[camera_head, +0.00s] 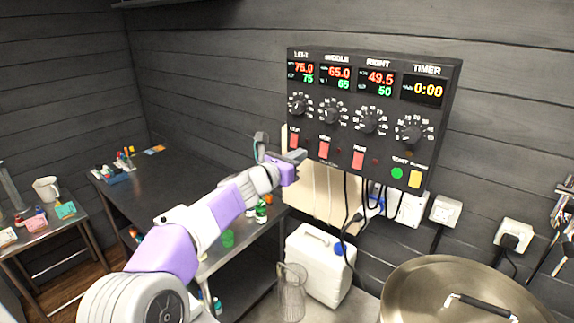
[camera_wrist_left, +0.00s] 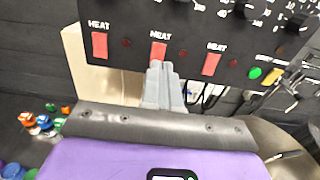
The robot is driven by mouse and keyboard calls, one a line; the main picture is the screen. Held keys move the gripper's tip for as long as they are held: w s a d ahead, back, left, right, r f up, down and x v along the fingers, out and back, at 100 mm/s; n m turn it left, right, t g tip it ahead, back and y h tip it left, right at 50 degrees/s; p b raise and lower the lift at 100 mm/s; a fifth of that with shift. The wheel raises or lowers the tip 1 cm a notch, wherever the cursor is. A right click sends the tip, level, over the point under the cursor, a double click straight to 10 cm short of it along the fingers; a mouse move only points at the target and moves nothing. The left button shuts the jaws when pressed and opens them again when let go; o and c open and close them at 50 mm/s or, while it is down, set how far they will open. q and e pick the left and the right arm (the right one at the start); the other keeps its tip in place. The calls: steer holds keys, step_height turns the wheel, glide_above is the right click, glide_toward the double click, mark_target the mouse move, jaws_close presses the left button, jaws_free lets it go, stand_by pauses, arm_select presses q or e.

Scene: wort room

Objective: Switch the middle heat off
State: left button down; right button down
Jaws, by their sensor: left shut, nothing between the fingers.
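The dark control panel (camera_head: 352,140) hangs on the wall, with three red heat switches in a row below its dials. The middle heat switch (camera_head: 324,149) also shows in the left wrist view (camera_wrist_left: 158,52). The left heat switch (camera_head: 294,141) and right heat switch (camera_head: 358,159) are on either side. My left gripper (camera_head: 303,154) is shut and empty. In the wrist view its fingertips (camera_wrist_left: 160,68) are just below the middle switch; I cannot tell whether they touch it. A small dark red lamp (camera_wrist_left: 183,54) is beside that switch. My right gripper is not in view.
The panel also has a green button (camera_head: 397,173) and a yellow button (camera_head: 415,179). Cables hang under it. A white canister (camera_head: 318,265), a wire basket (camera_head: 291,290) and a large metal pot lid (camera_head: 420,285) are below. A dark table (camera_head: 165,180) is at left.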

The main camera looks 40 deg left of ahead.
arm_select(q)
steer(key=s, duration=0.4)
steer(key=shift+a+r, duration=0.1)
steer(key=shift+r, duration=0.2)
